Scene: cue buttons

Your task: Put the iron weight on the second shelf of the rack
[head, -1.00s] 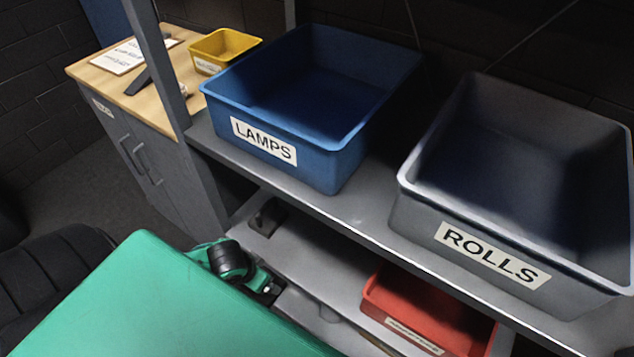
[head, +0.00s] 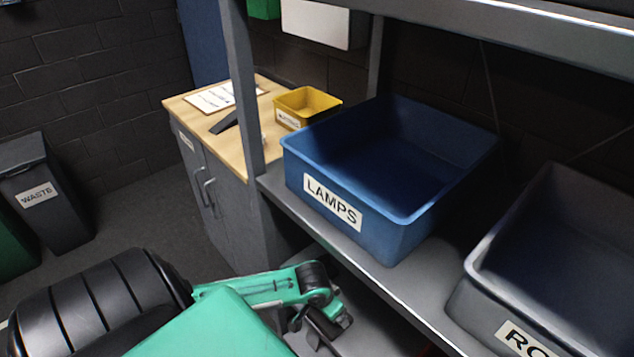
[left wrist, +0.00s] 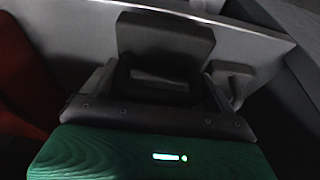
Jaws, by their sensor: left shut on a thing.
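My left gripper (head: 325,322) is low in the head view, just under the front edge of the rack's bin shelf (head: 375,262). In the left wrist view my left gripper (left wrist: 160,92) is shut on a dark block with a handle-like loop, which looks like the iron weight (left wrist: 165,38). In the head view the weight is hard to tell from the dark fingers. A pale lower surface (left wrist: 75,50) lies behind the weight; I cannot tell whether they touch. My right gripper is not in view.
The bin shelf carries a blue LAMPS bin (head: 420,232) and a grey bin (head: 485,318), with a narrow bare front strip. A higher shelf (head: 520,25) crosses above. A rack post (head: 243,90) stands left, beside a wooden-topped cabinet (head: 190,105) with a yellow bin (head: 308,105). A WASTE bin (head: 45,195) stands far left.

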